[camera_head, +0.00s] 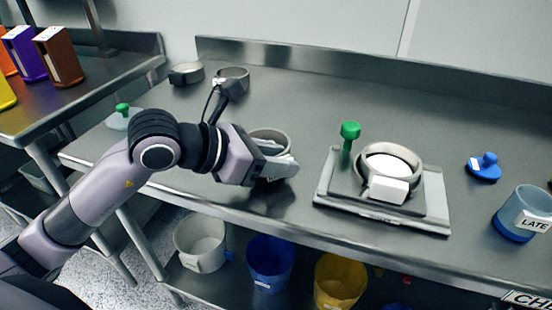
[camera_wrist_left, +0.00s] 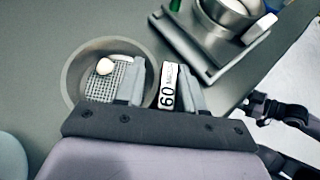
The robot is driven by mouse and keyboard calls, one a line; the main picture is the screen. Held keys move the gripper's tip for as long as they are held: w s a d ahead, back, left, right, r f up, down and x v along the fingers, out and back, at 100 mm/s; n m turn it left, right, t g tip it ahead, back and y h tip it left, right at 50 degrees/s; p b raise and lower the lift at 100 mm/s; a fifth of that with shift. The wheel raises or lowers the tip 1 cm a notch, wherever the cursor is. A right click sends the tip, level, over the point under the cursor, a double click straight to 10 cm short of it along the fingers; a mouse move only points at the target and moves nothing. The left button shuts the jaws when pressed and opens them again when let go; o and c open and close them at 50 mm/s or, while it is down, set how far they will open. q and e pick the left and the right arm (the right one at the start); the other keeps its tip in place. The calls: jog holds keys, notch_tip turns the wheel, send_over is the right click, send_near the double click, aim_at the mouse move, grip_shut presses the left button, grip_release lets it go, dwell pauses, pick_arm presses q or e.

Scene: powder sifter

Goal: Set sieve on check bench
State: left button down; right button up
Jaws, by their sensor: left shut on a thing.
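The sieve (camera_head: 268,136) is a round grey ring at the front of the metal bench (camera_head: 290,93). In the left wrist view the sieve (camera_wrist_left: 72,75) shows a mesh floor with a small pale lump (camera_wrist_left: 105,66) on it. Its label tab (camera_wrist_left: 168,85) reads 60 and sits between my left fingers. My left gripper (camera_head: 282,168) is shut on this tab, and it also shows in the left wrist view (camera_wrist_left: 160,92). Whether the sieve touches the bench is unclear.
A grey sifter base (camera_head: 438,200) with a ring and green knob (camera_head: 350,130) stands right of the sieve. A blue lidded piece (camera_head: 484,166) and a labelled blue cup (camera_head: 522,213) are at right. Buckets (camera_head: 270,262) sit below.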

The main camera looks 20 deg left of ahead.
pick_arm(q)
jog(key=c, duration=0.6)
grip_release()
jog(key=b+v, duration=0.1)
jog(key=v, duration=1.1)
